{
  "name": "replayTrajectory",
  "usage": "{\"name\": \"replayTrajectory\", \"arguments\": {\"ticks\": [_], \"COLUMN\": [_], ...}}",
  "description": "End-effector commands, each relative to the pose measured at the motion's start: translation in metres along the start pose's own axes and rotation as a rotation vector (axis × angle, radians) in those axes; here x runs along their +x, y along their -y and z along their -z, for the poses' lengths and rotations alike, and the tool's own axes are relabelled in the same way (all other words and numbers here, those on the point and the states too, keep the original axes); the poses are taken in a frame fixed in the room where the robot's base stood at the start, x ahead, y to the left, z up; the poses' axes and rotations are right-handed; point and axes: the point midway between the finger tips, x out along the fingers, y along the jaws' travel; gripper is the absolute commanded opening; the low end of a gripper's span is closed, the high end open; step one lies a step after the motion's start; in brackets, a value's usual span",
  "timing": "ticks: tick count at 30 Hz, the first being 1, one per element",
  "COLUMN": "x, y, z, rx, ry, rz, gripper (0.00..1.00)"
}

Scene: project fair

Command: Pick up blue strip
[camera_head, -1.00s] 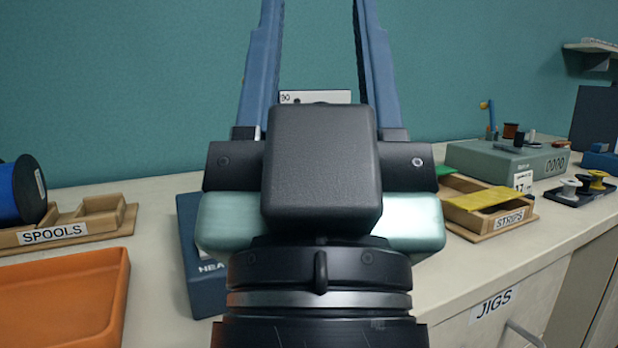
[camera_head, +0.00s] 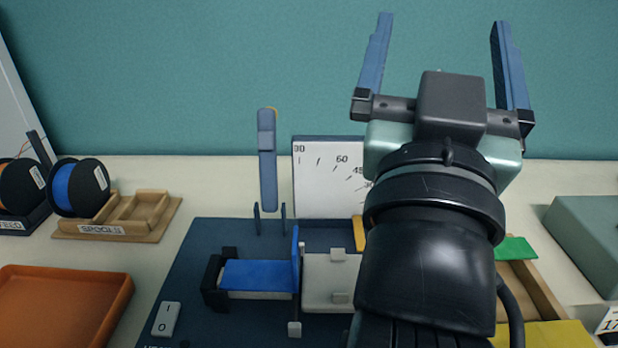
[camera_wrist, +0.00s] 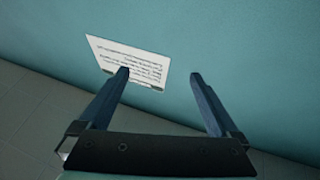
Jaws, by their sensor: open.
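A blue strip (camera_head: 256,276) lies flat in a fixture on the dark blue base board (camera_head: 200,250) in the head view, left of my arm. A blue upright piece stands at its right end. My gripper (camera_head: 441,42) is raised to the right of the strip, well above the bench, with its two fingers wide apart and nothing between them. In the wrist view my gripper (camera_wrist: 162,76) faces the teal wall and a white printed sheet (camera_wrist: 128,60). The strip does not show there.
An orange tray (camera_head: 118,308) and the wooden spools box (camera_head: 145,233) are at left. An angle scale panel (camera_head: 312,190) and a grey-blue upright lever (camera_head: 267,170) stand behind the fixture. My arm partly hides the wooden strips box (camera_head: 550,305), with green and yellow strips, at right.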

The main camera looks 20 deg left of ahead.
Motion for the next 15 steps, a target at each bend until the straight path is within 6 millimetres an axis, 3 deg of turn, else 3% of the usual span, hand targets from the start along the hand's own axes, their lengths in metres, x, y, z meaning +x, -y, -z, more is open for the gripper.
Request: {"name": "replayTrajectory", "arguments": {"ticks": [1, 15], "x": [0.017, 0.085], "y": [0.000, -0.002], "z": [0.023, 0.066], "rx": [0.000, 0.021], "ry": [0.031, 0.333], "rz": [0.000, -0.013], "gripper": [0.97, 0.97]}}
